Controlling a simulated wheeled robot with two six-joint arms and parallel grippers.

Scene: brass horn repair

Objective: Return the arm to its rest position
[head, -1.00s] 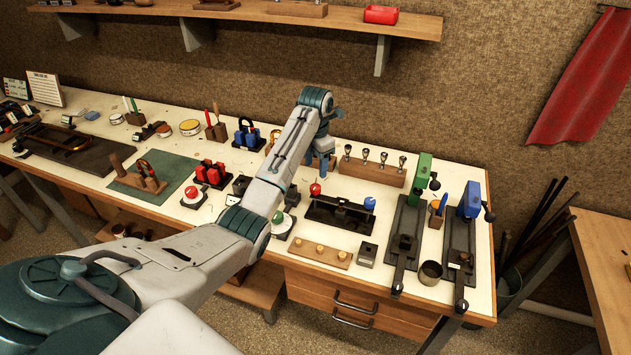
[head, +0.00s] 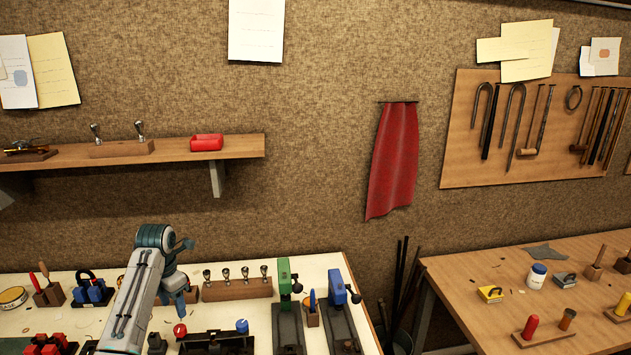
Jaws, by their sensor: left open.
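My left arm comes in at the lower left of the head view, with its wrist over the white-topped workbench (head: 215,316). My left gripper (head: 180,308) points down over the bench, left of the wooden block with several mouthpieces (head: 236,289). Its fingers are small and partly hidden by the wrist, but it is open and nothing shows in it. A red knob (head: 180,330) sits just below it. My right gripper is out of view.
A green vise (head: 285,277) and a blue vise (head: 338,287) stand right of the mouthpiece block. A wall shelf (head: 180,149) hangs above the arm. A second wooden table (head: 480,296) stands at right, with a gap between. A red cloth (head: 394,160) hangs on the wall.

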